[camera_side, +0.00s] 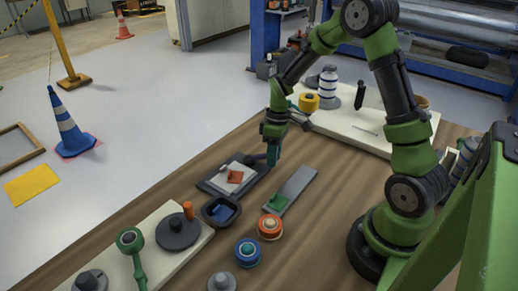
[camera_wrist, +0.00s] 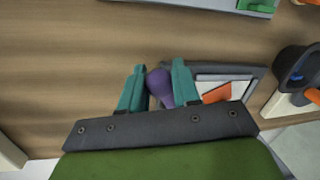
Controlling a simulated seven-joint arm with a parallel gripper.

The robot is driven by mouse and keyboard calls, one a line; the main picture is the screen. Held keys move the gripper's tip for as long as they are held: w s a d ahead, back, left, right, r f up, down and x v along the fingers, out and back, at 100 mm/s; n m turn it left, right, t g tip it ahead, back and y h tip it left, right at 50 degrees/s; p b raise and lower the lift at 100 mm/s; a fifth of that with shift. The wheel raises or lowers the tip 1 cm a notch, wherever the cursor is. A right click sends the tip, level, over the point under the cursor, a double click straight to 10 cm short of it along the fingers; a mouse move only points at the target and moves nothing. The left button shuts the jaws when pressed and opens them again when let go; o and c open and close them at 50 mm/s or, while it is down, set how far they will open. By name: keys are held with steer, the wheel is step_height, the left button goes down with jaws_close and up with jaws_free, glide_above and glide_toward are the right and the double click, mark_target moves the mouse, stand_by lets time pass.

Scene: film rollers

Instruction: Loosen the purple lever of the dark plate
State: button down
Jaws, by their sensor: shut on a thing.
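The dark plate (camera_side: 213,187) lies on the wooden table, with a white sheet and an orange piece (camera_side: 235,177) on it. In the wrist view the dark plate (camera_wrist: 240,72) is right of my gripper, partly hidden by it. The purple lever (camera_wrist: 160,85) sits between the two teal fingers of my gripper (camera_wrist: 158,84), which is shut on it. In the side view my gripper (camera_side: 273,158) points down at the plate's right end, and the lever (camera_side: 257,158) shows only as a small purple bit. The lever's lower part is hidden.
A grey plate with a green piece (camera_side: 277,199) lies to the right. A dark bowl with blue inside (camera_side: 221,211) stands just in front. Pale boards lie at front left (camera_side: 190,241) and back right (camera_side: 418,130).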

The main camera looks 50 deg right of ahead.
steer(key=d+n, duration=0.1)
steer(key=w+n, duration=0.1)
steer(key=n, duration=0.1)
steer(key=w+d+n, duration=0.1)
steer(key=n, duration=0.1)
steer(key=shift+w+d+g+h, duration=0.15)
steer(key=shift+d+g+h, duration=0.15)
steer(key=shift+d+g, duration=0.1)
steer(key=w+n, duration=0.1)
steer(key=n, duration=0.1)
steer(key=w+d+n, duration=0.1)
steer(key=n, duration=0.1)
steer(key=shift+w+g+h, duration=0.15)
steer(key=shift+g+h, duration=0.15)
steer(key=shift+w+d+r+n, duration=0.1)
steer(key=shift+w+n, duration=0.6)
steer(key=shift+n, duration=0.5)
steer(key=c, duration=0.8)
jaws_free()
steer(key=w+r, duration=0.1)
steer(key=r, duration=0.4)
steer(key=w+r, duration=0.1)
steer(key=r, duration=0.5)
steer(key=w+r, duration=0.1)
steer(key=r, duration=0.4)
steer(key=shift+d+r, duration=0.25)
steer(key=shift+d, duration=0.15)
